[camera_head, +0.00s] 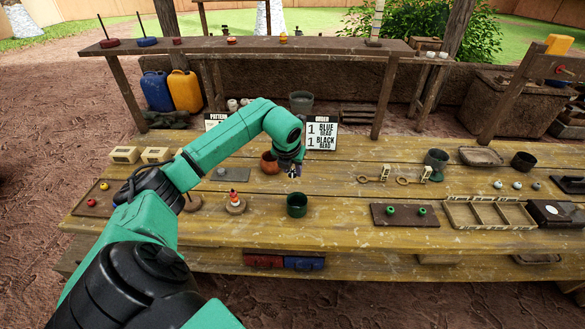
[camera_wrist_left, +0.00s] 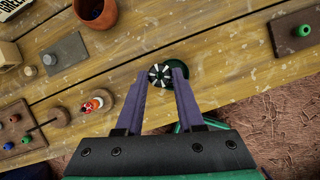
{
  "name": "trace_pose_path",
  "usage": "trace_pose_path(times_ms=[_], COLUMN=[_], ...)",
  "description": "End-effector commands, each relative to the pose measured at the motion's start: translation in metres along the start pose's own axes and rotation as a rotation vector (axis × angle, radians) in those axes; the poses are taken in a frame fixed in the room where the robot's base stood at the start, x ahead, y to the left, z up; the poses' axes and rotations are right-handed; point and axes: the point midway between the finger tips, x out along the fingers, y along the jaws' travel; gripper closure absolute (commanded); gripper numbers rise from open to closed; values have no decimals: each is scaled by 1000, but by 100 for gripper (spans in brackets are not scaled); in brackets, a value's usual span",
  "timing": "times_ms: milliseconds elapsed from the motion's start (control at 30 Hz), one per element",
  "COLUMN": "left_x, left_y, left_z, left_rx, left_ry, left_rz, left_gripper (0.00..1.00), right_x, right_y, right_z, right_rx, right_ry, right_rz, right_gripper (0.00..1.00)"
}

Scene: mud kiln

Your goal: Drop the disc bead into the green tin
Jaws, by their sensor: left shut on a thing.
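My left gripper (camera_head: 293,174) is over the middle of the table, just behind and above the green tin (camera_head: 297,206). In the left wrist view the two fingers of my left gripper (camera_wrist_left: 161,75) are shut on the disc bead (camera_wrist_left: 159,74), a round bead with black and white wedges. The green tin (camera_wrist_left: 186,69) shows beyond the bead and is partly hidden by it and the fingers. The bead is held above the table. In the head view it shows only as a small dark and white patch (camera_head: 294,171). My right gripper is not in view.
A terracotta pot (camera_head: 269,163) stands left of my gripper. A round stand with stacked beads (camera_head: 235,204) is left of the tin. A board with two green beads (camera_head: 404,215) and a divided tray (camera_head: 489,214) lie to the right. An order sign (camera_head: 321,134) stands behind.

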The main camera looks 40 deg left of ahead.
Motion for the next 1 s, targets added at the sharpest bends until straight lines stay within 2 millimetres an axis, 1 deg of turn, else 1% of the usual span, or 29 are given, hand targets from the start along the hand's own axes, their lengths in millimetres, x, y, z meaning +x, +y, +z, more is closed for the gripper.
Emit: trace_pose_path(times_ms=[33, 100, 267, 367, 567, 600, 667, 700, 1000], left_x=[11, 22, 43, 47, 46, 46, 46, 46, 44], left_y=[-1, -2, -3, -3, -3, -3, -3, -3, -3], left_z=[-5, -10, -18, -20, -19, -19, -19, -19, -19], left_rx=[1, 2, 1, 2, 3, 3, 3, 3, 4], left_ry=[2, 2, 3, 1, 1, 1, 1, 1, 1], left_rz=[-1, -1, -2, -2, -2, -2, -3, -3, -3], left_gripper=[100, 100, 100, 100, 100, 55, 32, 28, 28], right_x=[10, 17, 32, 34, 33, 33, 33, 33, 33], right_y=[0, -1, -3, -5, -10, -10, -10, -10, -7], right_z=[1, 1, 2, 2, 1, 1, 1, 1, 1], right_rx=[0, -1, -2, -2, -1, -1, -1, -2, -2], right_ry=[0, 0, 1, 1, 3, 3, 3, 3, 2], right_rz=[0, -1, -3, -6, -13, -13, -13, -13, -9], right_gripper=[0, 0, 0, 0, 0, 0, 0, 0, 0])
